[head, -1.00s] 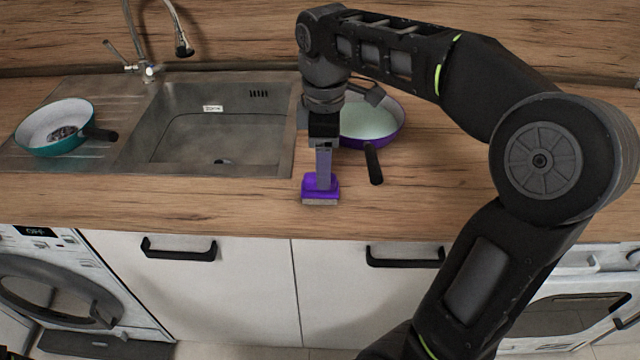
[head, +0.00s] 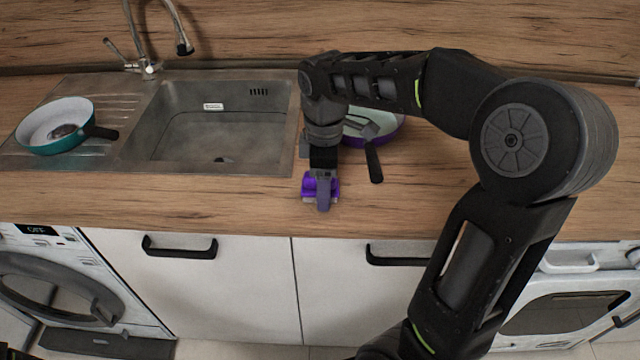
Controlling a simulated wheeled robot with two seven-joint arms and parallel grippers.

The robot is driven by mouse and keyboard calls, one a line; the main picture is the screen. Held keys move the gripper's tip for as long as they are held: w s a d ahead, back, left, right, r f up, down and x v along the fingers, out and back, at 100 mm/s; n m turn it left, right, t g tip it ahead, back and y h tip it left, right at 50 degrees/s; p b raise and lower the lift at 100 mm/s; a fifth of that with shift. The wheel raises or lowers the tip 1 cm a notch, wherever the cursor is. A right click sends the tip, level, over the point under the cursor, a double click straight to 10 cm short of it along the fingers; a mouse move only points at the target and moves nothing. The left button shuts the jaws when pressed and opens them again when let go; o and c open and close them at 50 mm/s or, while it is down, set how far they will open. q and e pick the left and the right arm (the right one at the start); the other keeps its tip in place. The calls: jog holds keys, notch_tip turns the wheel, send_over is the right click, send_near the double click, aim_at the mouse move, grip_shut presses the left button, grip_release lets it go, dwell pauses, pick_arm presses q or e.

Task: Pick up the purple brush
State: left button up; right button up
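The purple brush (head: 307,187) lies on the wooden worktop near its front edge, right of the sink. My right gripper (head: 323,194) points down at the brush. One finger covers the middle and front of the brush, with purple showing on both sides of it. The other finger is hidden, so I cannot tell whether the gripper is open or shut on the brush. My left gripper is not in view.
A purple pan (head: 386,134) with a dark handle stands just behind and right of my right gripper. A sink (head: 215,125) is to the left, with a teal pan (head: 62,146) on its drainer. The worktop (head: 200,195) is clear left of the brush.

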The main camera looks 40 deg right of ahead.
jog(key=shift+f, duration=0.1)
jog(key=shift+c, duration=0.4)
jog(key=c, duration=1.3)
notch_tip(320, 180, up, 10)
jog(key=shift+p, duration=0.4)
